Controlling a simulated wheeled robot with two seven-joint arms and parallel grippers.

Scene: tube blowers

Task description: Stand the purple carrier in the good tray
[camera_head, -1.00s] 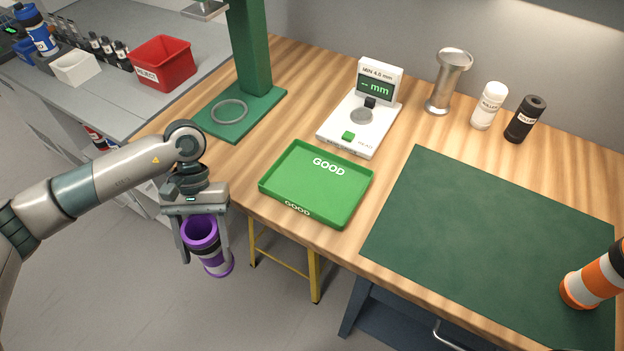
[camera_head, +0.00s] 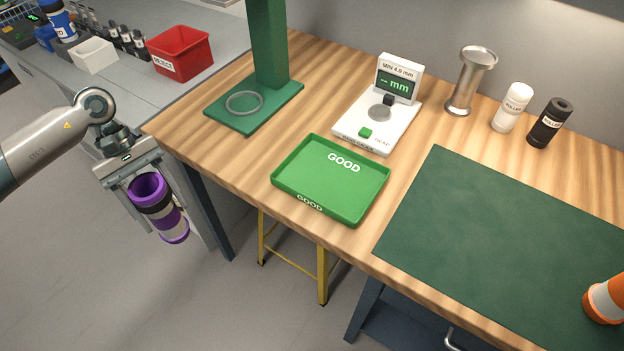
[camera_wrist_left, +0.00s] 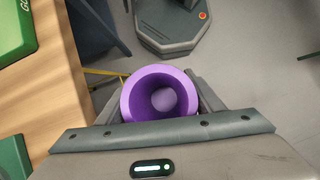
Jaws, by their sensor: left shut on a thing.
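The purple carrier (camera_head: 158,208) is an open-topped purple cylinder with black and white bands. My left gripper (camera_head: 155,203) is shut on it and holds it over the floor, left of the wooden bench, with its mouth up and tilted. In the left wrist view the carrier (camera_wrist_left: 160,95) shows its open purple mouth between the fingers. The good tray (camera_head: 330,180) is a green, low-walled tray marked GOOD, empty, on the bench near its front edge, to the right of the gripper. My right gripper is not in view.
A white gauge (camera_head: 378,115) stands behind the tray. A green stand (camera_head: 268,60) with a ring on its base is at the back left. A dark green mat (camera_head: 510,240) lies to the right, with an orange and white cylinder (camera_head: 606,300). A red bin (camera_head: 180,55) sits on the grey counter.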

